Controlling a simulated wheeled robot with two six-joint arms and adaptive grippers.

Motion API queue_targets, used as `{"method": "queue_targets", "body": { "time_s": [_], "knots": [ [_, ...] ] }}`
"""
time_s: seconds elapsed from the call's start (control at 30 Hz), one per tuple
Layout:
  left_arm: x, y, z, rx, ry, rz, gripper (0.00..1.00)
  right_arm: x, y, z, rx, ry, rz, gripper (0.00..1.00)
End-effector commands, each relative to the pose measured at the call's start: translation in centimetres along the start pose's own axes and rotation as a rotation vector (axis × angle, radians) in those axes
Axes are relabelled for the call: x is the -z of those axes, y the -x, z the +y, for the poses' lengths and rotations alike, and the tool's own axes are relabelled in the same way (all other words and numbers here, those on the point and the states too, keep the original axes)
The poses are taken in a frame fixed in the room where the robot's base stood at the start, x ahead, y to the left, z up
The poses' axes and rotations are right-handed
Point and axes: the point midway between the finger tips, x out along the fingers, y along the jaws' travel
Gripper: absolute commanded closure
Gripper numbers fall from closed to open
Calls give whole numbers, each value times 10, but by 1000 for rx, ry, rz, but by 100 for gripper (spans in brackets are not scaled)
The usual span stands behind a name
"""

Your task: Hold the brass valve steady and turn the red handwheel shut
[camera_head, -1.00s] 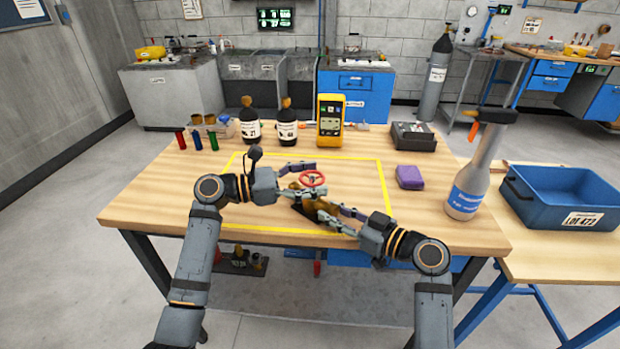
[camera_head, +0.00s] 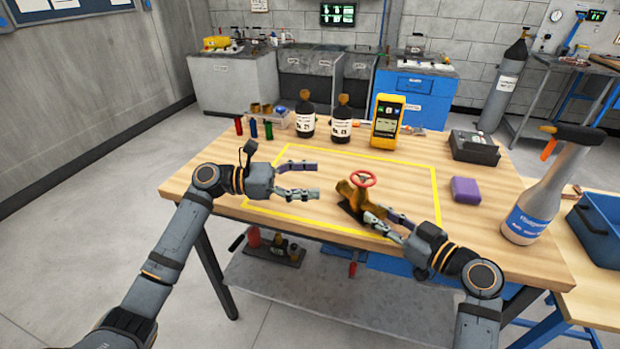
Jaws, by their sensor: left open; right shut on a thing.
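The brass valve (camera_head: 348,191) stands on a dark base inside the yellow outline, right of its middle. The red handwheel (camera_head: 363,179) is on top of the valve. My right gripper (camera_head: 375,213) is shut on the valve's lower right side; its fingers partly hide the body there. My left gripper (camera_head: 317,179) is open and empty, to the left of the valve and apart from it, with its fingers pointing right towards the handwheel. Whether the valve is shut cannot be told from the handwheel.
A purple block (camera_head: 466,190) lies right of the outline. A grey bottle (camera_head: 540,200) stands at the right table edge. Behind are two dark bottles, a yellow meter (camera_head: 386,120) and a dark box (camera_head: 474,147). A blue crate (camera_head: 603,225) is at far right.

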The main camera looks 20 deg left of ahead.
Motion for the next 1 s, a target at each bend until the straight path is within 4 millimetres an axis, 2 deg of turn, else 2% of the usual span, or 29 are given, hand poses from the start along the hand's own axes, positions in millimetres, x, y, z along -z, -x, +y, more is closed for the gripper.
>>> {"method": "queue_targets", "body": {
  "time_s": [0.07,0.1,0.27,0.57,0.67,1.0],
  "knots": [
    [0,0,0,0,0,0,21,0,0,0,1,0,-1,90],
    [0,0,0,0,0,0,21,0,0,0,1,0,-1,68],
    [0,0,0,0,0,0,21,0,0,0,0,0,0,46],
    [0,0,0,0,0,0,21,0,1,0,0,0,-1,46],
    [0,0,0,0,0,0,21,-2,8,1,-2,2,-4,46],
    [0,0,0,0,0,0,21,-3,78,1,-1,5,-9,46]
  ]
}}
